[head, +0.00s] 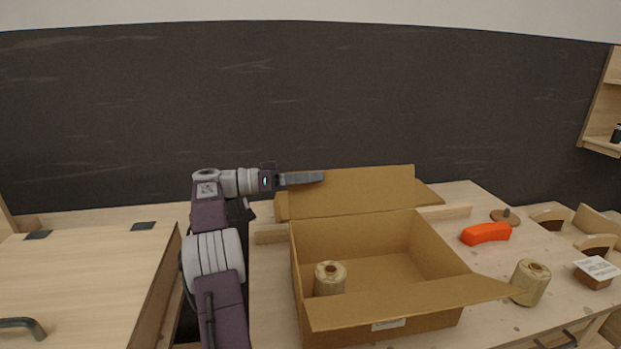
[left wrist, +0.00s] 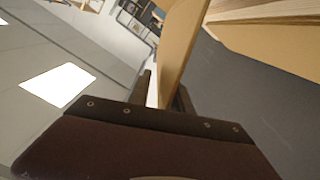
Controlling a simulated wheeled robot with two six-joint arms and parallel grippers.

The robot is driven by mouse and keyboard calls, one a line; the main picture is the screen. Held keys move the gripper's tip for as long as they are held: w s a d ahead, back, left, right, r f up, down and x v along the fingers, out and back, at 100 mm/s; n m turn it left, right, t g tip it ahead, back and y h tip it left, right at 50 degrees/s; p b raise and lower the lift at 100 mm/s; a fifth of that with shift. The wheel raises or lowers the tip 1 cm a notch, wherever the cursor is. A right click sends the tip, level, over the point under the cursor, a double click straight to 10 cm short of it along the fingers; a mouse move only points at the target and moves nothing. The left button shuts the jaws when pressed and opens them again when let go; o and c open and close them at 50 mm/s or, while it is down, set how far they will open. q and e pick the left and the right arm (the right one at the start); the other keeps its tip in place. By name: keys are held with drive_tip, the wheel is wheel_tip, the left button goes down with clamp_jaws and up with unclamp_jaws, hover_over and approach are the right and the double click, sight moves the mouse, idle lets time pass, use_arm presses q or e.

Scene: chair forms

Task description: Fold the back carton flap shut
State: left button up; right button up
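An open cardboard carton (head: 301,262) stands on the light wooden worktop. Its back flap (head: 370,192) stands up from the rear edge. The front flap (head: 410,301) sticks outward toward me. A tan spool (head: 330,279) stands inside at the left. My left gripper (head: 322,177) is at the upper left corner of the back flap. In the left wrist view the flap (left wrist: 184,45) reaches down between the two fingers (left wrist: 165,92). The fingers are apart, with a light gap beside the left one. Contact with the flap is unclear. My right gripper is not in view.
Brown board pieces (head: 430,194) show behind the back flap. To the right are an orange object (head: 486,233), a round brown lid-like piece (head: 506,216), another spool (head: 531,282) and a small labelled block (head: 597,271). A wooden cabinet top (head: 80,265) is at left; a dark wall (head: 300,100) rises behind.

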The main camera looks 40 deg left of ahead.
use_arm(q)
drive_tip(key=p+v, duration=0.2)
drive_tip(key=v, duration=0.7)
drive_tip(key=shift+p, duration=0.3)
